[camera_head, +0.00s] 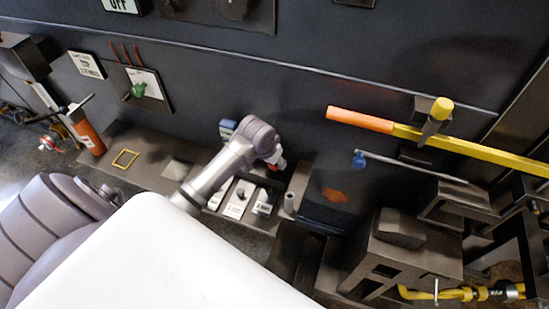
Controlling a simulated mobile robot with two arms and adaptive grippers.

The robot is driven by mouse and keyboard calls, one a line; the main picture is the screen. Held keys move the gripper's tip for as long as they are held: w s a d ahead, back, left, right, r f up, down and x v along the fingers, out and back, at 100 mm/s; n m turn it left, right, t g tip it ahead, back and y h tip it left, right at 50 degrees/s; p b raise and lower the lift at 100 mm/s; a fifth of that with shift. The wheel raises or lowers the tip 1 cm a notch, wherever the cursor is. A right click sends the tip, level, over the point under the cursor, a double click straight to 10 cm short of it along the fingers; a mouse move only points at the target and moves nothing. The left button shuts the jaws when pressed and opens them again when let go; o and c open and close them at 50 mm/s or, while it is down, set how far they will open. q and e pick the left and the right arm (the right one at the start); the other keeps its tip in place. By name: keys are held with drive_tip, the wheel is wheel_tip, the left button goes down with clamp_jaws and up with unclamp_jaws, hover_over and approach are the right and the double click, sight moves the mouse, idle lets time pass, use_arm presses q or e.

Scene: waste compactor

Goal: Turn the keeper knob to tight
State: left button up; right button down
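I cannot tell for sure which part is the keeper knob. A green knob (137,90) sits on a white-faced plate (153,84) on the dark wall at upper left. A yellow-capped post (440,108) stands at the long yellow bar (480,152) with an orange end (360,120) at the right. My grey arm reaches up to the middle of the view, over the ledge with small labelled parts. No gripper fingers can be made out on it. My other gripper is not seen.
An orange cylinder (86,131) stands at left. A blue-tipped rod (415,167) and brown boxy machinery (405,255) crowd the right.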

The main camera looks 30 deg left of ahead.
use_arm(q)
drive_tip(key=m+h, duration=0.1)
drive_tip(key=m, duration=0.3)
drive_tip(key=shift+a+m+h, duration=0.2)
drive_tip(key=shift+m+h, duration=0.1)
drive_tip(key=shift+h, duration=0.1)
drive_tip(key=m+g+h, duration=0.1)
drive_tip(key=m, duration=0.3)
drive_tip(key=shift+b, duration=0.35)
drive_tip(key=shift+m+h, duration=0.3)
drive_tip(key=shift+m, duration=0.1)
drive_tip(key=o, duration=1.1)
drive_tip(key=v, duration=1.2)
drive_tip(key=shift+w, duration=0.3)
